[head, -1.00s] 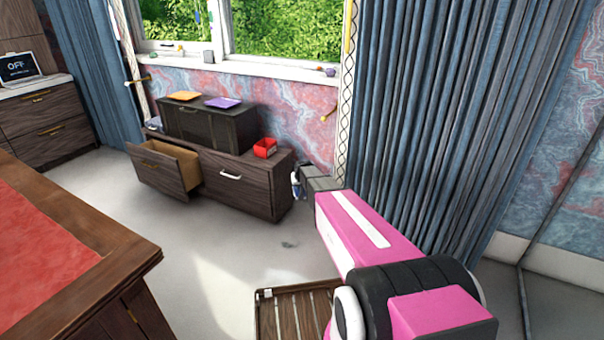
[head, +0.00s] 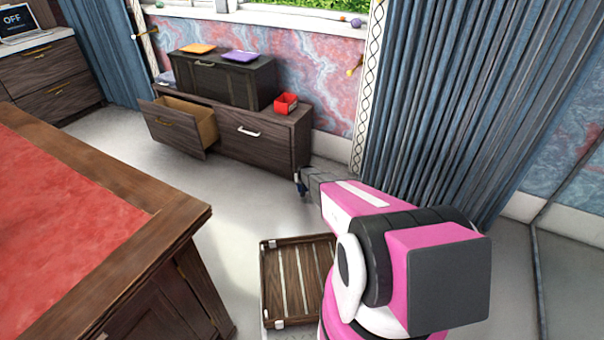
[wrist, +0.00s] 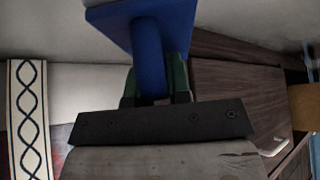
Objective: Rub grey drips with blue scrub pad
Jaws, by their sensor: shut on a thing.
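My gripper (wrist: 155,84) is shut on the handle of the blue scrub pad (wrist: 112,20). The wrist view shows the flat blue pad beyond the handle, with dark green fingers on either side of it. In the head view, my gripper (head: 302,182) is at the end of my arm, above the floor by the right end of the low cabinet, with only a sliver of blue showing. I cannot make out grey drips in either current view; part of the floor is behind my arm.
A low dark cabinet (head: 238,148) has its left drawer (head: 180,128) pulled out. A red container (head: 286,104) stands on it. A slatted wooden crate (head: 270,290) lies on the floor near my arm. A red-topped desk (head: 60,215) fills the left. Pale floor (head: 225,205) is clear between.

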